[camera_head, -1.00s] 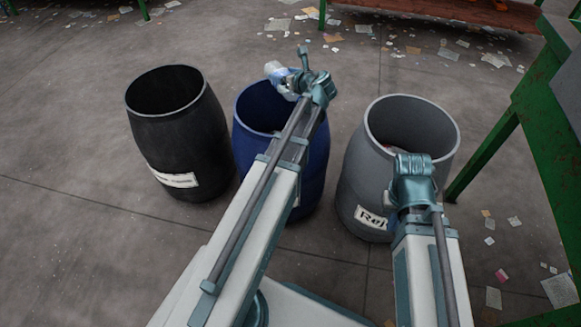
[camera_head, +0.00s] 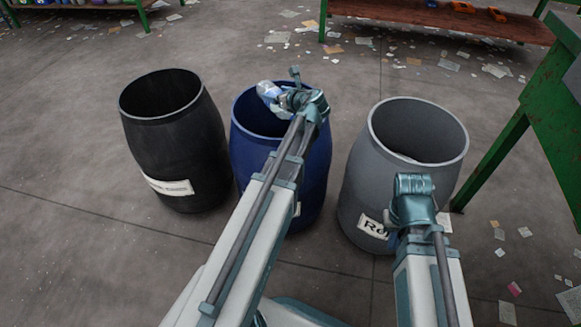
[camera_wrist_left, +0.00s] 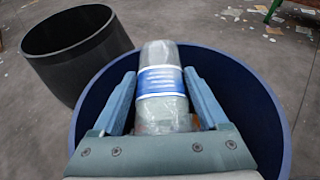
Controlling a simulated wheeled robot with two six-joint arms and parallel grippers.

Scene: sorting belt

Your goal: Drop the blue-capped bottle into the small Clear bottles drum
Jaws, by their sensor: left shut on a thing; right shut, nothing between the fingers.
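A clear bottle with a blue band (camera_wrist_left: 160,82) is held in my left gripper (camera_wrist_left: 158,95), between its two fingers. Its cap cannot be made out. In the head view the bottle (camera_head: 270,92) and my left gripper (camera_head: 285,97) are over the mouth of the blue drum (camera_head: 313,165). The wrist view shows the drum's rim (camera_wrist_left: 270,95) around the bottle. The label on the blue drum is mostly hidden behind my left arm. My right gripper (camera_head: 412,183) is shut and empty, in front of the grey drum (camera_head: 368,170).
A black drum (camera_head: 175,145) with a white label, too small to read, stands left of the blue one. The grey drum's label begins "Re". A green-legged table (camera_head: 500,150) stands at right. Paper scraps litter the floor behind and at right.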

